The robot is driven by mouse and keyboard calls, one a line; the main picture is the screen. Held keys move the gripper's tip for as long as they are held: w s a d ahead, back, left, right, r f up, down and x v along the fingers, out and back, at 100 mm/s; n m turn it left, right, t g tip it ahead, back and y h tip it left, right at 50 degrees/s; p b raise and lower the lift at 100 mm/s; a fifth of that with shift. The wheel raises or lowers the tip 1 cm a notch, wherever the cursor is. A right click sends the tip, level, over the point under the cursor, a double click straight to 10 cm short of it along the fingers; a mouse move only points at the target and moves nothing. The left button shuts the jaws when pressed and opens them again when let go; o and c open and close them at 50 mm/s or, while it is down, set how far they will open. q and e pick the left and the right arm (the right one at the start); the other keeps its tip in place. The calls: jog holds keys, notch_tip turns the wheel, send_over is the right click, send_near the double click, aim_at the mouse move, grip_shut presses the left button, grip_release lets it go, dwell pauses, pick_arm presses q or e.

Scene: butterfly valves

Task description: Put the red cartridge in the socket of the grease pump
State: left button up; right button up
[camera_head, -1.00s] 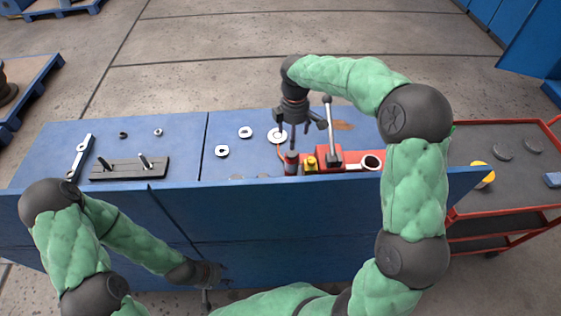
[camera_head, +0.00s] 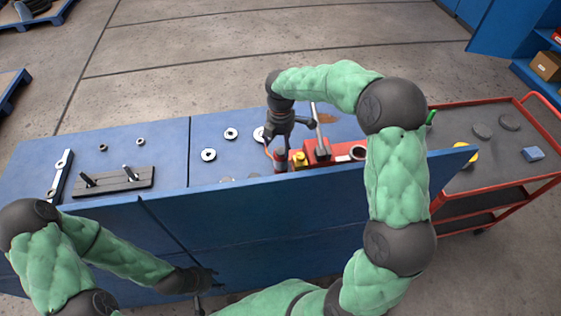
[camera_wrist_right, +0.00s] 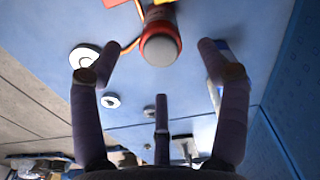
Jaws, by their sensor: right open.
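The red cartridge (camera_head: 281,162) stands upright near the front edge of the blue bench. In the right wrist view it is a red cylinder (camera_wrist_right: 160,40) with a grey end, between my fingers and apart from them. My right gripper (camera_head: 291,125) is open and empty just above the cartridge; its three spread fingers show in the right wrist view (camera_wrist_right: 160,62). The red grease pump (camera_head: 318,155) with its upright lever stands right of the cartridge. A dark round opening with a pale rim, the socket (camera_head: 358,153), is at its right. My left gripper (camera_head: 205,281) hangs in front of the bench; its jaws are unclear.
A yellow-topped part (camera_head: 299,160) stands between cartridge and pump. An orange hose (camera_head: 267,150) runs beside the cartridge. Pale rings (camera_head: 208,155) and a dark plate with pins (camera_head: 114,181) lie leftward on the bench. A red trolley (camera_head: 500,190) stands at the right.

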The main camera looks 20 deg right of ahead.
aim_at(281, 150)
notch_tip(281, 150, down, 5)
jog(key=shift+f+b, duration=0.1)
jog(key=shift+b, duration=0.35)
jog(key=shift+c, duration=0.4)
grip_shut()
jog(key=shift+r, duration=0.7)
notch_tip(281, 150, up, 2)
jog(key=shift+r+p, duration=0.15)
jog(key=shift+p, duration=0.3)
jog(key=s+a+r+p, duration=0.1)
jog(key=s+a+r, duration=0.1)
jog(key=s+r, duration=0.7)
jog(key=s, duration=0.4)
jog(key=shift+s+a+r, duration=0.3)
